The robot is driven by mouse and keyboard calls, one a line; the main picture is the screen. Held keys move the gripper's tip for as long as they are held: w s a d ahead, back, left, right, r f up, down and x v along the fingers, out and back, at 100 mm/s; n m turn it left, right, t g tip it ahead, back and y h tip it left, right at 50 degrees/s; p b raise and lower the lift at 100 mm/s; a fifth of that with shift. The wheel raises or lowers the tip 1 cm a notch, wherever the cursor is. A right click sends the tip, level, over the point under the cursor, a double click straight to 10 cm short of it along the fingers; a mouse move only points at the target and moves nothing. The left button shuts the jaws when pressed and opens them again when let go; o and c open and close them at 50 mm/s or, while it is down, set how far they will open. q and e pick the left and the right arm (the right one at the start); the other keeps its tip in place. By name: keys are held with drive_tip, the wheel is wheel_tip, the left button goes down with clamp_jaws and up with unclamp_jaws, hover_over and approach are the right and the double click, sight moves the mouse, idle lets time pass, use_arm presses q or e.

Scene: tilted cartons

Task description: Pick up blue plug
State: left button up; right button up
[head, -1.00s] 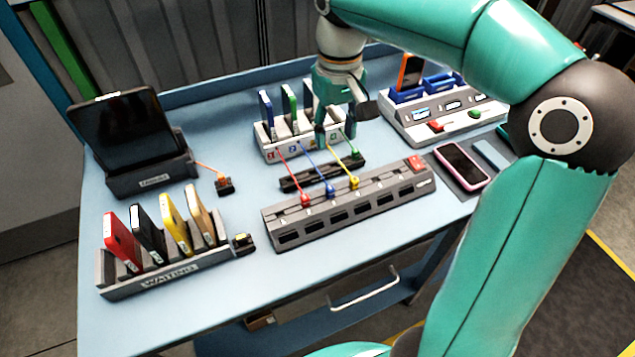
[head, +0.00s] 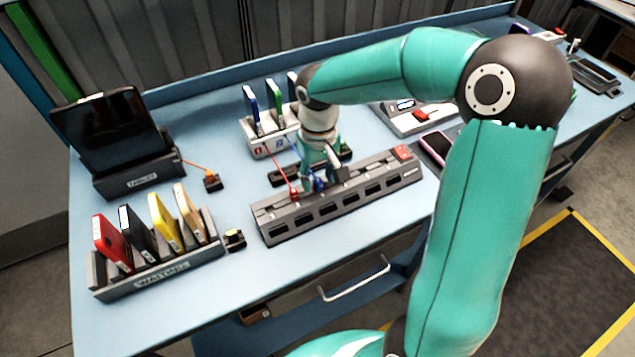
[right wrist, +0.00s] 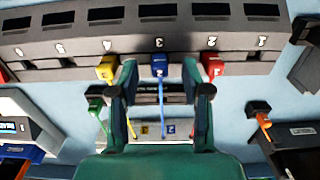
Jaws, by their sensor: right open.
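The blue plug (head: 318,185) sits on the grey power strip (head: 262,229), with a blue cable running back toward the phone charger. In the right wrist view the blue plug (right wrist: 159,66) is between a yellow plug (right wrist: 106,68) on the left and a red plug (right wrist: 212,66) on the right. My right gripper (right wrist: 160,76) is open, its two fingers on either side of the blue plug with gaps beside it. In the head view my right gripper (head: 322,176) hides part of the strip and the yellow plug. My left gripper is not in view.
A charger (head: 262,147) with upright phones stands behind the strip. The waiting rack (head: 160,275) with several phones is at left, below a tablet dock (head: 140,178). Another console (head: 395,118) is partly hidden by my arm.

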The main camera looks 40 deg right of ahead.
sight(318, 180)
drive_tip(key=shift+f, duration=0.95)
drive_tip(key=shift+c, duration=0.2)
clamp_jaws()
drive_tip(key=shift+r, duration=0.15)
wheel_tip(318, 180, up, 20)
